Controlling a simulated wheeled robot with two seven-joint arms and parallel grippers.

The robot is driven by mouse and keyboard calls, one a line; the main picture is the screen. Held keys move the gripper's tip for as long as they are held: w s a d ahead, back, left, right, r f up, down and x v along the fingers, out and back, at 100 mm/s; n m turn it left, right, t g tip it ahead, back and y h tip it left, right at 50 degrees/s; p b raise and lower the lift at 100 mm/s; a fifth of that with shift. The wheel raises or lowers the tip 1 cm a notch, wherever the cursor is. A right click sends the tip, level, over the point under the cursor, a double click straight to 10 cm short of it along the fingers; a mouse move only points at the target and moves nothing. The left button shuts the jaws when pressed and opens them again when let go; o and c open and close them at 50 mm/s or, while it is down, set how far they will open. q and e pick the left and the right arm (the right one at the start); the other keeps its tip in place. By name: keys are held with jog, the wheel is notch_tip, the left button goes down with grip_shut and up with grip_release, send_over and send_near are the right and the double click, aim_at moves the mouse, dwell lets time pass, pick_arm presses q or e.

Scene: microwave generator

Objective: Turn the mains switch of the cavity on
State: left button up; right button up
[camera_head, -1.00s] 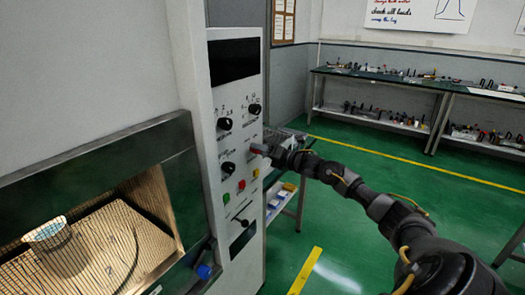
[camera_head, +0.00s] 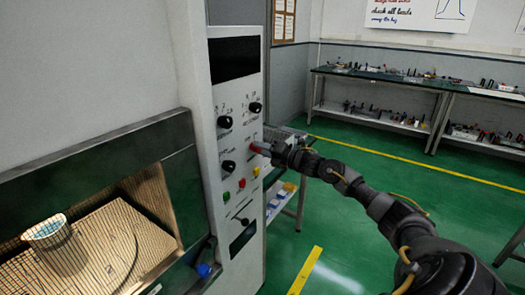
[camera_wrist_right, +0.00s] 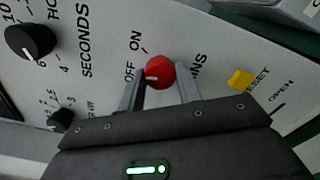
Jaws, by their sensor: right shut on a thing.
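The mains switch is a red round knob (camera_wrist_right: 161,72) on the grey control panel (camera_wrist_right: 215,50), with OFF and ON printed beside it. The white line on the knob points to the OFF side. My right gripper (camera_wrist_right: 160,88) is shut on the knob, one finger on each side. In the head view, the right gripper (camera_head: 266,149) meets the panel's right part at the red knob (camera_head: 257,149). My left gripper is out of view.
Black knobs sit on the panel (camera_head: 254,107), (camera_head: 228,167). Green (camera_head: 227,197), red (camera_head: 242,184) and yellow (camera_head: 256,171) buttons are below the switch. A bench (camera_head: 285,195) stands behind my right gripper. Green floor is open to the right.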

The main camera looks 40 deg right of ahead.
jog(key=m+p, duration=0.1)
jog(key=m, duration=0.7)
jog(key=shift+m, duration=0.3)
dwell(0.3)
jog(key=o, duration=1)
jog(key=b+v, duration=0.3)
jog(key=v, duration=0.8)
